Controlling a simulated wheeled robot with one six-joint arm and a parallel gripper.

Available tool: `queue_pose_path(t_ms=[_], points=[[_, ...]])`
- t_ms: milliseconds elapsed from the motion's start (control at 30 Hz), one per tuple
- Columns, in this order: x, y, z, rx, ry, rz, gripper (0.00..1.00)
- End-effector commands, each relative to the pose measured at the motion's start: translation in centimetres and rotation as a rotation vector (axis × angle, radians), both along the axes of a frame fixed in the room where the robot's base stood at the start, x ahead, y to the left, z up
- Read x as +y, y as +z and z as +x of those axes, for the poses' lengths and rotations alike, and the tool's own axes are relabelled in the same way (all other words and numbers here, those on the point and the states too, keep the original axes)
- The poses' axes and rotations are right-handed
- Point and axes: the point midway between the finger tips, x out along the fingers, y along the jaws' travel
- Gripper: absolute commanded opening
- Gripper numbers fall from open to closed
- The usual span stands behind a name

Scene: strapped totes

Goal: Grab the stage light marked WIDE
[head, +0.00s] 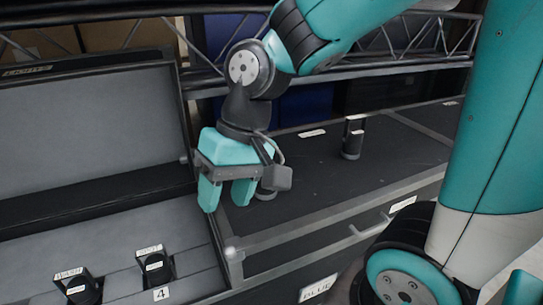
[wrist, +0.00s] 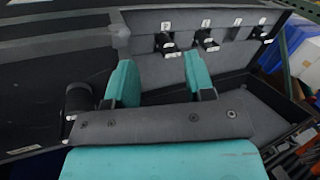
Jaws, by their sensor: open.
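My gripper (head: 227,198) hangs fingers down over the boundary between the open case and the dark case top, open and empty; its two teal fingers also show in the wrist view (wrist: 160,65). Two small black stage lights with white labels stand in the open case: one at the lower left (head: 80,288), whose label seems to read WASH, and one to its right (head: 157,267), whose label I cannot read surely. Another black light (head: 352,138) stands on the dark case top. One more (head: 266,189) is partly hidden behind my gripper. No label clearly reads WIDE.
The open case (head: 90,110) has a raised grey lid and a tray marked 4. In the wrist view several lights (wrist: 207,40) stand in a row beyond my fingers. The dark case top (head: 300,170) is mostly clear. Metal trusses (head: 410,40) run behind.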

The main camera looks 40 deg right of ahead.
Motion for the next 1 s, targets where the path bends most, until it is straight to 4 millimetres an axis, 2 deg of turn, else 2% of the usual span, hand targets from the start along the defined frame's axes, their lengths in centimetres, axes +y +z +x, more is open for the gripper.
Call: queue_pose_path(t_ms=[33,167,200,333,400,500,600,700,767,1000], points=[[-2.0,3.9,2.3,0.061,-0.183,0.006,0.49],[-7.5,7.2,7.0,0.215,-0.659,0.033,0.49],[-9.4,8.0,8.1,0.262,-0.802,0.045,0.49],[-15.5,9.6,10.6,0.404,-1.226,0.086,0.49],[-18.4,10.1,11.2,0.469,-1.414,0.109,0.49],[-21.6,10.3,11.6,0.542,-1.621,0.137,0.49],[-23.5,10.1,11.7,0.586,-1.748,0.157,0.49],[-24.3,9.5,11.7,0.612,-1.807,0.166,0.49],[-24.2,8.7,11.8,0.618,-1.819,0.168,0.49],[-22.3,3.7,12.5,0.619,-1.815,0.166,0.49]])
